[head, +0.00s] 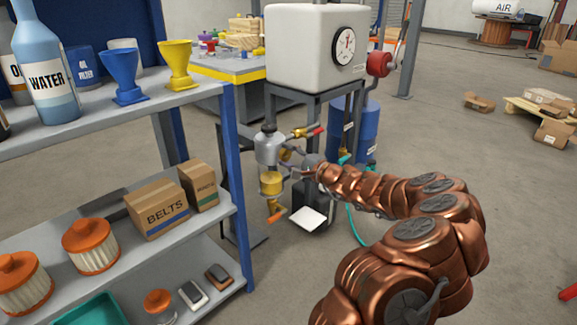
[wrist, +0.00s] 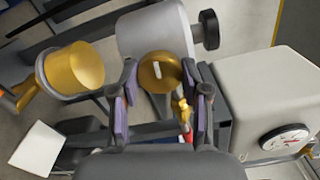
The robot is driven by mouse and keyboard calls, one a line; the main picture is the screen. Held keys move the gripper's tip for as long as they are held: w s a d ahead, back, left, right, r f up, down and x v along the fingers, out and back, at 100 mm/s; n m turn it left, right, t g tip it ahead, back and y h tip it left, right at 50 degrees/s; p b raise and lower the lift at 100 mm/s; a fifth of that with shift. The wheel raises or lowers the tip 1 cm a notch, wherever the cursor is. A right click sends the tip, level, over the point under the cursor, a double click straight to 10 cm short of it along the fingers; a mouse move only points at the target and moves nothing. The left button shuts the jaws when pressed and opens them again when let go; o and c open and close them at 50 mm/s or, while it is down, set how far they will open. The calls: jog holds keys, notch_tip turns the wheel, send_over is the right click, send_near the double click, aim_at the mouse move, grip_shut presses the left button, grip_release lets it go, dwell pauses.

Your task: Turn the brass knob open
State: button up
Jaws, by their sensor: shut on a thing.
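The brass knob (wrist: 161,73) shows in the wrist view as a round golden disc with a white mark, on the side of a grey cylindrical body. My gripper (wrist: 163,88) is shut on the knob, with one finger on its left and one on its right. In the head view my gripper (head: 300,173) reaches the grey filter body (head: 268,147) from the right. The knob is too small and too covered there to tell apart. A yellow bowl (wrist: 74,68) hangs from this unit, at the left of the wrist view.
A white tank with a gauge (head: 310,47) stands above the skid. A red-handled brass valve (head: 305,132) sticks out above my gripper. A blue-post shelf (head: 233,150) with bottles, funnels and boxes stands close on the left. The floor at right is mostly open.

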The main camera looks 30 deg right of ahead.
jog(key=shift+a+n+b, duration=0.1)
jog(key=shift+n+b, duration=0.2)
jog(key=shift+n, duration=0.2)
jog(key=o, duration=1.1)
jog(key=shift+o, duration=0.2)
jog(key=v, duration=1.2)
